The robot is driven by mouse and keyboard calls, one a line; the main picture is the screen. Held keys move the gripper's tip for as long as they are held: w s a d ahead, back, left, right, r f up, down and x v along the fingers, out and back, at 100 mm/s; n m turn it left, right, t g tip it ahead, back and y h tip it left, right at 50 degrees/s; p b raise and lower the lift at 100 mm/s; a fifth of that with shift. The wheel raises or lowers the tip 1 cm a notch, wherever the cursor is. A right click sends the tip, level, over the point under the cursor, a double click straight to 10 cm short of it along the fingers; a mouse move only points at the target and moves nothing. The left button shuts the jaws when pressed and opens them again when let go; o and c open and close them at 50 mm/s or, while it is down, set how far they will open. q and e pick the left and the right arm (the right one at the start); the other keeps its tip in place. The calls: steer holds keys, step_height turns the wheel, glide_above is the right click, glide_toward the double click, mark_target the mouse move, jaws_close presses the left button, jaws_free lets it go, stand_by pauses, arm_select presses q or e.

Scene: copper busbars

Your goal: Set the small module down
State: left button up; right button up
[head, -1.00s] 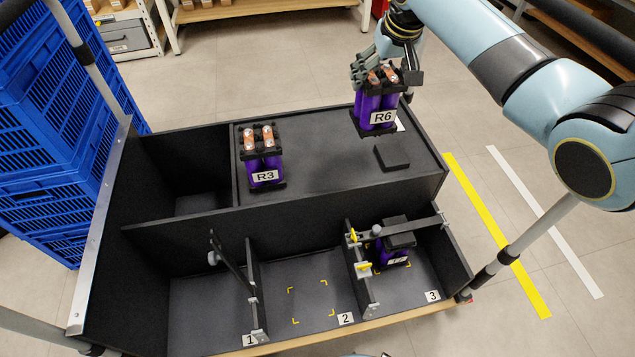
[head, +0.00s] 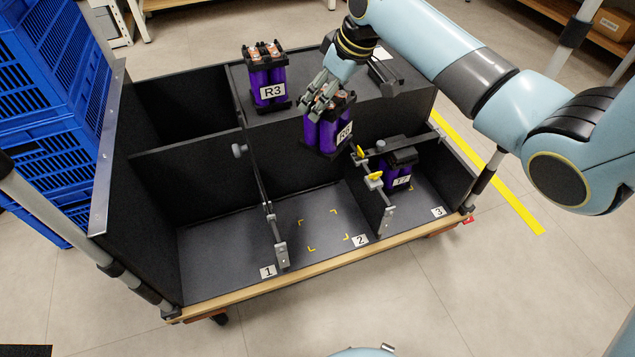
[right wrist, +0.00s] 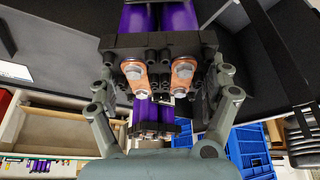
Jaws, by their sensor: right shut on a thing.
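The small module R6 (head: 328,126), purple cells with black end plates and copper busbars, hangs tilted in my right gripper (head: 322,98). In the head view it is in the air in front of the raised shelf's front wall, above the back of bay 2 (head: 318,205). Bay 2's floor is empty and has yellow corner marks. In the right wrist view my right gripper (right wrist: 165,110) is shut on the module's black top (right wrist: 160,45), one finger on each side of the two copper busbars. My left gripper is out of view.
Module R3 (head: 267,80) stands on the raised shelf (head: 400,95). Another module (head: 397,172) with a black cover is in bay 3 under a bar. Dividers with clamps (head: 270,210) flank bay 2. Bay 1 (head: 215,250) is empty. Blue crates (head: 50,110) stand at the left.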

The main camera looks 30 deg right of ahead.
arm_select(q)
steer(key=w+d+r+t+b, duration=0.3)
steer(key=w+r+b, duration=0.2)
steer(key=b, duration=1)
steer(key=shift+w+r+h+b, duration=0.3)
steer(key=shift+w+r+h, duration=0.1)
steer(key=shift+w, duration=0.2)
arm_select(e)
steer(key=s+a+f+n, duration=0.1)
steer(key=s+a+f, duration=0.1)
steer(key=f, duration=1)
steer(key=s+a+f+n+y, duration=0.1)
steer(key=s+a+f, duration=0.1)
steer(key=f, duration=1.1)
steer(key=shift+s+a+f, duration=0.2)
steer(key=shift+s+f, duration=0.1)
steer(key=shift+s, duration=0.45)
steer(key=shift+f, duration=0.1)
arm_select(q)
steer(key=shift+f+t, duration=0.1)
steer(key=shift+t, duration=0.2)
arm_select(e)
steer(key=o, duration=1.5)
steer(key=shift+s+f+g, duration=0.15)
steer(key=shift+g, duration=0.15)
steer(key=shift+o, duration=0.2)
